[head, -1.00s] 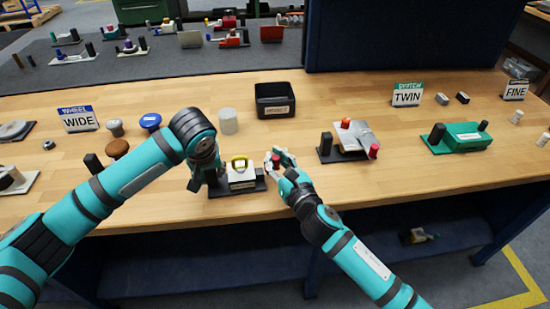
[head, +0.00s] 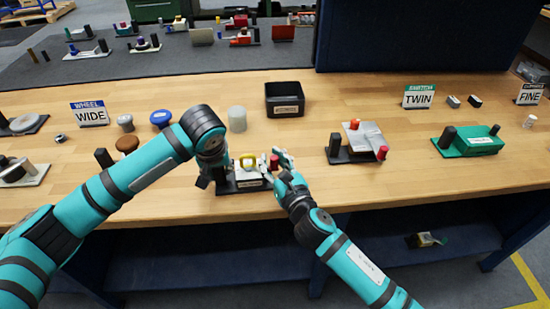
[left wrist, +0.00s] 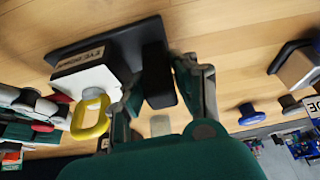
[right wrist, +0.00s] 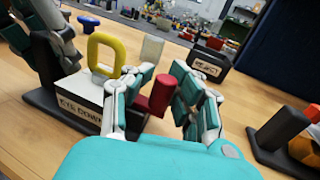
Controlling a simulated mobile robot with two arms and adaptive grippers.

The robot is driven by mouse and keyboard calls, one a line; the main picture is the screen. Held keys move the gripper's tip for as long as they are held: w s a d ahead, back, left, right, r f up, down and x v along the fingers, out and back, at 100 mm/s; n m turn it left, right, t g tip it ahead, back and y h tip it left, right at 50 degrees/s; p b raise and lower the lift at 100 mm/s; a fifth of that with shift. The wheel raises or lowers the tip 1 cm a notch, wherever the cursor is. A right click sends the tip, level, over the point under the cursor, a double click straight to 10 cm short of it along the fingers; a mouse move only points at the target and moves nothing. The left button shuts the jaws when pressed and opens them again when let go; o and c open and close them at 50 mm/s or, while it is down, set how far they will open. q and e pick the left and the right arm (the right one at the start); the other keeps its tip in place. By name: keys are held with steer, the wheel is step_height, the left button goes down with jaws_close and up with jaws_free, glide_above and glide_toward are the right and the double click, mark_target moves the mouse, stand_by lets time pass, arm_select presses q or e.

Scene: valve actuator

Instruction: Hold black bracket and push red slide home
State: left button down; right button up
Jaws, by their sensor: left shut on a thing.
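A white block (head: 249,180) with a yellow loop (head: 247,163) on top sits on a black base with an upright black bracket at its left end. My left gripper (left wrist: 160,80) is shut on the black bracket (left wrist: 157,75). The red slide (right wrist: 156,95) is an upright red cylinder at the block's right side. My right gripper (right wrist: 152,100) is open, with one finger on each side of the red slide. A gap shows between the slide and the right-hand finger. The slide's lower end is partly hidden.
A black bin (head: 285,100) and a translucent cylinder (head: 237,119) stand behind the fixture. Brown and blue knobs (head: 160,118) stand behind my left arm.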

steer(key=o, duration=0.4)
steer(key=shift+d, duration=0.1)
arm_select(q)
steer(key=shift+f, duration=0.1)
arm_select(e)
steer(key=v, duration=1.2)
arm_select(q)
steer(key=c, duration=1)
jaws_free()
steer(key=shift+o, duration=0.2)
arm_select(e)
steer(key=shift+w, duration=0.1)
